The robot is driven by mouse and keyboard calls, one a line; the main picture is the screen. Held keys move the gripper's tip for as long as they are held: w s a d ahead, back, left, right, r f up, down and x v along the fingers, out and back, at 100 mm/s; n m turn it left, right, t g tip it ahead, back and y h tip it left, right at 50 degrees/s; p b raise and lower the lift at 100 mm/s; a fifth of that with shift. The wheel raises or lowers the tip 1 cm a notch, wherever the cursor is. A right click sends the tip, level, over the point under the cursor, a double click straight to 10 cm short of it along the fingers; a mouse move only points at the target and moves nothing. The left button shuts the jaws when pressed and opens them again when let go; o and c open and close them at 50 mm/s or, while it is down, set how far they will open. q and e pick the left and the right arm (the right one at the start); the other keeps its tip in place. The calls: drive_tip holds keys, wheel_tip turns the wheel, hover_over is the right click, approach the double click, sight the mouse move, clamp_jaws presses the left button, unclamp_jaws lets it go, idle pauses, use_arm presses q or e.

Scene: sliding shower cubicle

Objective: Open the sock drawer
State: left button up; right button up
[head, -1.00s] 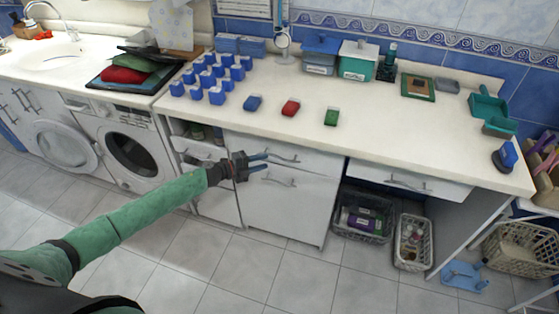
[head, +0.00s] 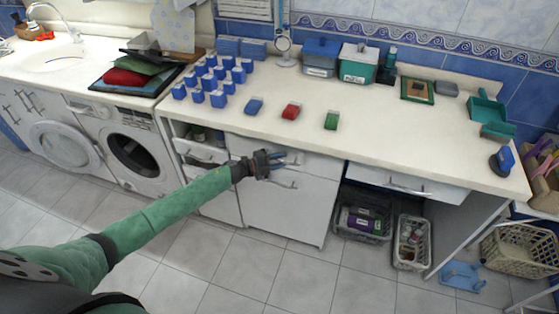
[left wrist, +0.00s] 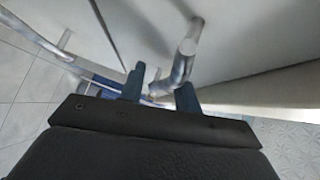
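My left gripper (head: 282,159) is open at the upper drawer front (head: 318,165) of the middle white cabinet, by its curved metal handle (head: 291,157). In the left wrist view, the two blue fingers (left wrist: 160,92) stand apart and a metal handle (left wrist: 184,58) reaches down between them. I cannot tell whether they touch it. This upper drawer looks closed. Another drawer front with a handle (head: 408,187) is under the counter to the right. No label shows which drawer is for socks. My right gripper is not in view.
A lower front (head: 285,205) with its own handle is just below the gripper. The white counter (head: 380,140) above carries several blue blocks, a red one and a green one. A washing machine (head: 133,153) is on the left, baskets (head: 411,240) on the floor at right.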

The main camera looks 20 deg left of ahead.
use_arm(q)
drive_tip(key=shift+c, duration=0.2)
clamp_jaws()
